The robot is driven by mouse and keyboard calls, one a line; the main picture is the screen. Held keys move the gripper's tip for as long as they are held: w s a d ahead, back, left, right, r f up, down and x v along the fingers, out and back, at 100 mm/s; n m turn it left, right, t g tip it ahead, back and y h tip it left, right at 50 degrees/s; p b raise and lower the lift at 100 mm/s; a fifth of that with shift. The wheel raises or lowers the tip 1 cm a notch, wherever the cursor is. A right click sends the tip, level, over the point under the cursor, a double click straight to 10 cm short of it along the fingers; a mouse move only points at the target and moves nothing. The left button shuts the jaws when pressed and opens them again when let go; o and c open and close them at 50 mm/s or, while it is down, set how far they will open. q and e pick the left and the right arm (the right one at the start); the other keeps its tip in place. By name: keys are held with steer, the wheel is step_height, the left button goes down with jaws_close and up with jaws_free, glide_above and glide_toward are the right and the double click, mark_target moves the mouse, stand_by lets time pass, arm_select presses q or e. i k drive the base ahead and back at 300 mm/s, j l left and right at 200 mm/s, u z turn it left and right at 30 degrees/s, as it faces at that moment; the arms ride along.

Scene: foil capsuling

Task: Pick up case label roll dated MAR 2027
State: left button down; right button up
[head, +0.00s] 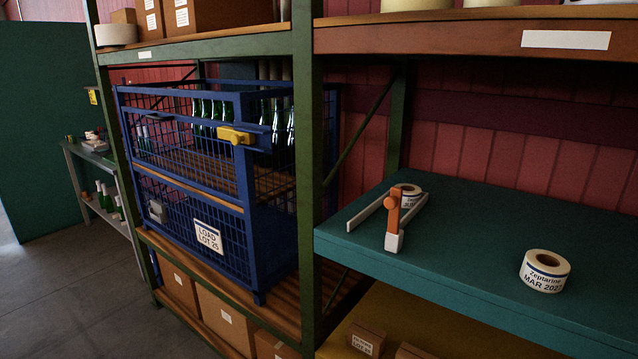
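A white label roll (544,271) printed "Zeptarine MAR 2027" in dark letters with a blue line stands on the dark green shelf (470,255) at the right of the head view; the last digit is hard to read. A second white roll (409,195) sits farther back on the same shelf, partly hidden behind an orange and pale grey fixture (393,220). No print is readable on that second roll. Neither of my grippers shows in the head view.
The orange and grey fixture's arms stick out at the shelf's left. Bare shelf surrounds the dated roll. An orange-brown beam (470,38) runs above. A blue wire cage (207,229) with green bottles stands left, beyond a green upright (308,180). Cartons (366,340) sit below.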

mark_target(544, 270)
steer(key=z, duration=1.25)
steer(key=i+l+u, duration=0.1)
steer(key=l, duration=0.9)
